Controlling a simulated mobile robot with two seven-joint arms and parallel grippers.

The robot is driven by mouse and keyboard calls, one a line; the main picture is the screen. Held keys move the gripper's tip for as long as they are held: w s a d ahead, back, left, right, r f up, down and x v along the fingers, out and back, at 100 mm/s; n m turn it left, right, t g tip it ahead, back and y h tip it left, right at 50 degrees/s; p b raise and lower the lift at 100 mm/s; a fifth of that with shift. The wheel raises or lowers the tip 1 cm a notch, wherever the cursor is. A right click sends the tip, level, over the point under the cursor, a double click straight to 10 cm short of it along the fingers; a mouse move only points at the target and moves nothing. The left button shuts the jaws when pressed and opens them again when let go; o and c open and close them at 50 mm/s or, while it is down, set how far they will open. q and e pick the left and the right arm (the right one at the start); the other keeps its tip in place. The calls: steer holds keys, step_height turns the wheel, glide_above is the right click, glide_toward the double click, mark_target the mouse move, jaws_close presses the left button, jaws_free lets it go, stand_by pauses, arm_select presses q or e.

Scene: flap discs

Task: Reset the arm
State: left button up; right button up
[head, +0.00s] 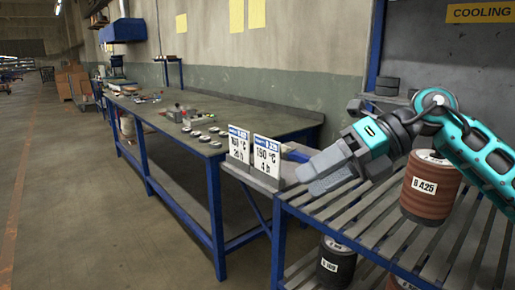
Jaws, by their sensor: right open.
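My right arm comes in from the right, teal and grey, over the slatted blue rack (360,217). Its right gripper (313,180) points left, above the rack's left end, beside the two temperature cards. It is open, and I see nothing held in it; the gap between its fingers is hard to make out from this angle. A reddish-brown stack of discs (428,200) with a white label stands upright on the slats, below and behind the arm, apart from the gripper. My left gripper is not in view.
Two white cards, the left card (239,147) and the right card (266,158), stand at the rack's left end. A long workbench (235,113) holds several small discs. A dark labelled stack (335,262) sits on the lower shelf. The floor at left is clear.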

steer(key=s+a+f+m+y, duration=0.2)
steer(key=a+m+y, duration=0.1)
steer(key=a+y, duration=0.35)
steer(key=d+f+m+t+h+p, duration=0.1)
steer(key=d+f+m+t+h, duration=0.4)
steer(key=f+m+t, duration=0.75)
steer(key=d+f+m+t+h+p, duration=0.1)
steer(key=d+f+m+t+h, duration=0.55)
steer(key=m, duration=1.15)
steer(key=s+f+m+g+h, duration=0.2)
steer(key=s+f+m+g, duration=0.1)
steer(key=f, duration=0.7)
steer(key=shift+s+d+f+m+g, duration=0.4)
steer(key=shift+s+m, duration=0.15)
steer(key=shift+s, duration=0.55)
steer(key=s+f+m+g, duration=0.1)
steer(key=s+f, duration=0.2)
steer(key=s+d+f+m+g+h, duration=0.1)
steer(key=s+f, duration=0.1)
steer(key=s, duration=0.1)
steer(key=s+d+f+m+g+h, duration=0.1)
steer(key=s+f+g, duration=0.1)
steer(key=s+f, duration=0.1)
steer(key=shift+s+d+f, duration=0.1)
steer(key=shift+s+f, duration=0.2)
